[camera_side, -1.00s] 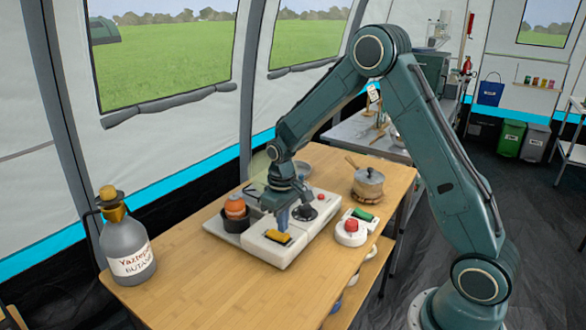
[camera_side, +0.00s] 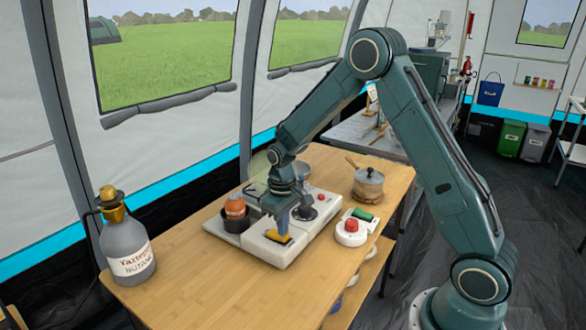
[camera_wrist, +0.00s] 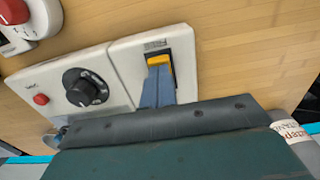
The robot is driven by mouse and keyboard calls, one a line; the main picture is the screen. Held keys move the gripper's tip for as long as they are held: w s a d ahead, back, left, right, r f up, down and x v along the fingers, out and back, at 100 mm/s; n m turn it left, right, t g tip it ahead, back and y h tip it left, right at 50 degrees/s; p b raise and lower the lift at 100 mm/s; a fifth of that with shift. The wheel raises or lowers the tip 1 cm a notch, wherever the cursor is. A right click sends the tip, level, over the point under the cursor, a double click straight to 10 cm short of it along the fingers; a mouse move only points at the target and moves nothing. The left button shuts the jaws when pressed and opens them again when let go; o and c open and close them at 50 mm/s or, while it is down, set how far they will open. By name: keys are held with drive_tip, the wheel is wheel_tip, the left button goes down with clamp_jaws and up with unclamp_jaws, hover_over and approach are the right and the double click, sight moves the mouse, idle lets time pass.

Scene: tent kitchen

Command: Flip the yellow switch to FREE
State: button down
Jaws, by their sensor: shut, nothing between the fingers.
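The yellow switch (camera_side: 275,237) sits on a white panel (camera_side: 262,250) at the near end of the table unit. In the wrist view the yellow switch (camera_wrist: 158,60) shows in a dark slot, with a printed label (camera_wrist: 156,44) beside it that seems to read FREE. My gripper (camera_side: 285,232) is shut and empty, pointing down, with its blue fingers at the switch. In the wrist view the fingertips (camera_wrist: 158,72) overlap the lower part of the yellow piece and hide the rest of the slot. I cannot tell whether they touch it.
A black dial (camera_wrist: 82,86) and a red button (camera_wrist: 40,99) are on the adjoining panel. A box with a red button (camera_side: 351,227) stands to the right. A black pot holding an orange thing (camera_side: 235,207), a lidded pot (camera_side: 368,184) and a gas bottle (camera_side: 127,255) stand around. The front of the table is clear.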

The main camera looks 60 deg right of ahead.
drive_tip(key=shift+f, duration=0.4)
drive_tip(key=shift+r, duration=3.55)
drive_tip(key=s+a+r+t, duration=0.1)
drive_tip(key=s+a+r, duration=0.1)
drive_tip(key=s+r, duration=0.45)
drive_tip(key=s+a+r+t, duration=0.25)
drive_tip(key=s+r, duration=0.25)
drive_tip(key=r, duration=0.3)
drive_tip(key=s+a+r+t, duration=0.1)
drive_tip(key=s, duration=0.6)
drive_tip(key=s+a+r+t, duration=0.1)
drive_tip(key=s, duration=0.6)
drive_tip(key=shift+s+a+r, duration=0.2)
drive_tip(key=shift+a+r, duration=0.05)
drive_tip(key=shift+a, duration=0.1)
